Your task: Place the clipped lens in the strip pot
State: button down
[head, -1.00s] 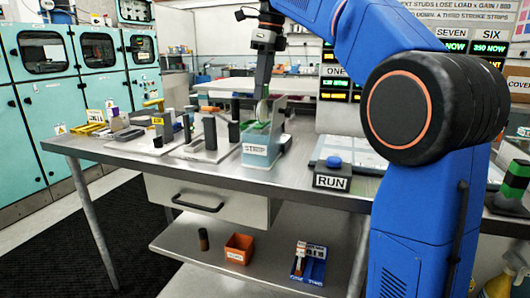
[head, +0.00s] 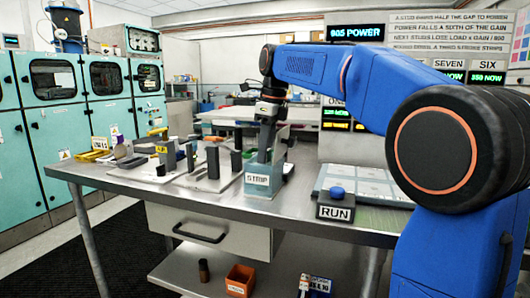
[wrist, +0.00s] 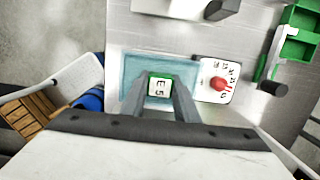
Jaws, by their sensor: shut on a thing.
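The strip pot (head: 262,186) is a pale teal open container labelled STRIP, standing on the steel bench. In the wrist view its teal interior (wrist: 132,70) lies under my jaws. My gripper (head: 265,150) points straight down at the pot's mouth, its fingertips low at or inside the rim; I cannot tell how deep. In the wrist view, my gripper (wrist: 160,88) is shut on a green-edged clip (wrist: 159,87) with a white label reading E5. The lens under the clip is hidden in both views.
A white dial plate with a red knob (wrist: 219,84) is beside the pot. Grey upright holders (head: 213,165) stand to its left on the bench (head: 150,190). A RUN button box (head: 335,205) is to the right. A green tray (wrist: 297,35) shows in the wrist view.

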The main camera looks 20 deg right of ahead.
jog(key=shift+f, duration=0.1)
jog(key=c, duration=1.4)
grip_release()
jog(key=r, duration=0.4)
jog(key=d+r, duration=0.1)
jog(key=r, duration=0.3)
jog(key=s+r, duration=0.1)
jog(key=r, duration=0.3)
jog(key=shift+d+r, duration=0.1)
jog(key=shift+d, duration=0.15)
